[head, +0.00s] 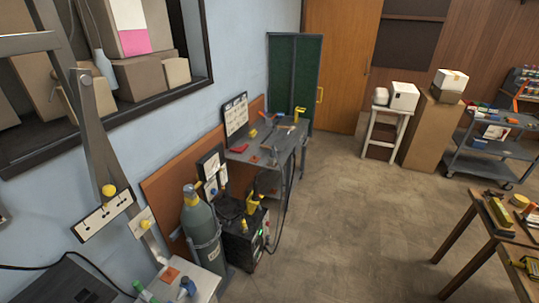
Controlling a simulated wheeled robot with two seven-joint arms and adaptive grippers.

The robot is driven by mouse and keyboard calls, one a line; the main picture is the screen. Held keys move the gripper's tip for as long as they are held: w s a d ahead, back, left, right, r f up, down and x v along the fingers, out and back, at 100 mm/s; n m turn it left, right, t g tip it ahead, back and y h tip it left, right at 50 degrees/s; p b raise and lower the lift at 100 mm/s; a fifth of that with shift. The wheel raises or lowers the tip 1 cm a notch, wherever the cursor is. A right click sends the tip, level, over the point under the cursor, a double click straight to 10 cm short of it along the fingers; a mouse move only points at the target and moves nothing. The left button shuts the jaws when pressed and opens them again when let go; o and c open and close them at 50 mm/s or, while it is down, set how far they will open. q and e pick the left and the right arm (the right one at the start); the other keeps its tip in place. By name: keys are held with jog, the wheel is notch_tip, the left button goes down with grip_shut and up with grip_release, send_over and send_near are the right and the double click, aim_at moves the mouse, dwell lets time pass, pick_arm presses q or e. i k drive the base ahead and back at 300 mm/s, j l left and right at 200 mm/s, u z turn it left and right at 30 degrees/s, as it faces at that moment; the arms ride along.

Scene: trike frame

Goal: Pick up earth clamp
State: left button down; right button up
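I cannot make out the earth clamp for certain at this distance. A black welding machine (243,246) stands on the floor beside a grey-green gas cylinder (203,232) with a yellow top. Small yellow items (254,202) sit on top of the machine, too small to identify. A dark cable (280,225) hangs by the machine, near the grey metal workbench (268,155). Another small yellow item (299,113) stands on that bench. Neither of my grippers is in view.
A wooden table (482,228) with tools stands at the right, and a grey cart (488,160) is behind it. A small stand (207,281) is at the bottom left. A white stool (385,128) stands at the back. The middle floor (345,210) is clear.

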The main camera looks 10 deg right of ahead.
aim_at(272, 159)
jog(key=i+l+u, duration=0.15)
jog(key=i+l, duration=0.15)
jog(key=i+l+u, duration=0.1)
jog(key=i+l, duration=0.25)
jog(key=i+l+u, duration=0.15)
jog(key=i+l, duration=0.15)
jog(key=l, duration=0.15)
jog(key=i+l+u, duration=0.1)
jog(key=i+l, duration=0.2)
jog(key=i+l+u, duration=0.15)
jog(key=l, duration=0.4)
jog(key=i, duration=0.1)
